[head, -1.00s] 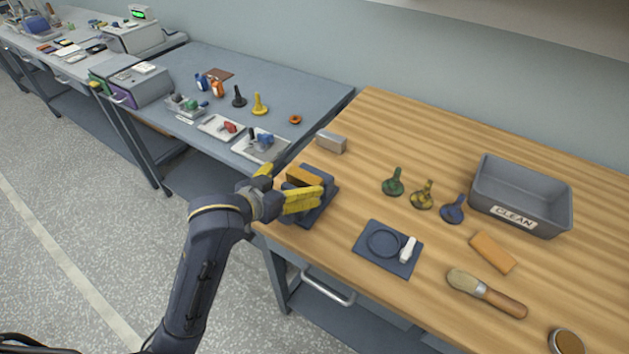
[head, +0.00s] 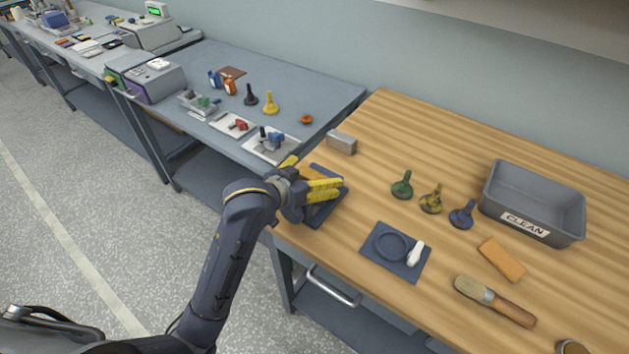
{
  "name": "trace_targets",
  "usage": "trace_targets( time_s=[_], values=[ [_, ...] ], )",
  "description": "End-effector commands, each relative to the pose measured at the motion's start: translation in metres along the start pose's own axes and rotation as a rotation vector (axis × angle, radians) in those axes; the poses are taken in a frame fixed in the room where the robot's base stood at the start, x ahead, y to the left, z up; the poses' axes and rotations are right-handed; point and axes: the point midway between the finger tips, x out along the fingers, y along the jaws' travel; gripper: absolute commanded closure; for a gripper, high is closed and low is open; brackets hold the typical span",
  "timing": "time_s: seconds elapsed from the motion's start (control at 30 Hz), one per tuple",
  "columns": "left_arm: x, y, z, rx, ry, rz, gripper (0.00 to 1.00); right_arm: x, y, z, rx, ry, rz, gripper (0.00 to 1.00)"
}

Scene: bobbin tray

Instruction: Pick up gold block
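A gold-orange block (head: 313,178) lies on a dark blue mat (head: 330,210) at the left edge of the wooden table. It is mostly hidden behind my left gripper, and only a small part shows. My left gripper (head: 308,174) has yellow fingers spread apart, one at the back and one at the front right. It is open right at the block. I cannot tell whether the fingers touch it. My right gripper is not in view.
A grey metal block (head: 341,142) stands behind the mat.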

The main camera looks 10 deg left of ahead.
Motion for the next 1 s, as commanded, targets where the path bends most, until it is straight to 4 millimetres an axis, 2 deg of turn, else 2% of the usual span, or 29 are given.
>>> trace_targets(
  time_s=[0.07,0.5,0.83,1.0],
  values=[
    [0.0,0.0,0.0,0.0,0.0,0.0,0.15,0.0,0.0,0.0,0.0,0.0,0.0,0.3],
    [0.0,0.0,0.0,0.0,0.0,0.0,0.66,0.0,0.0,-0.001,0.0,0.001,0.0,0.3],
    [-0.002,0.0,-0.006,0.0,0.008,0.001,0.66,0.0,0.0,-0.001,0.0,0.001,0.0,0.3],
    [-0.008,0.0,-0.019,0.001,0.01,0.001,0.66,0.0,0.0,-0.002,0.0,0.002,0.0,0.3]
  ],
)
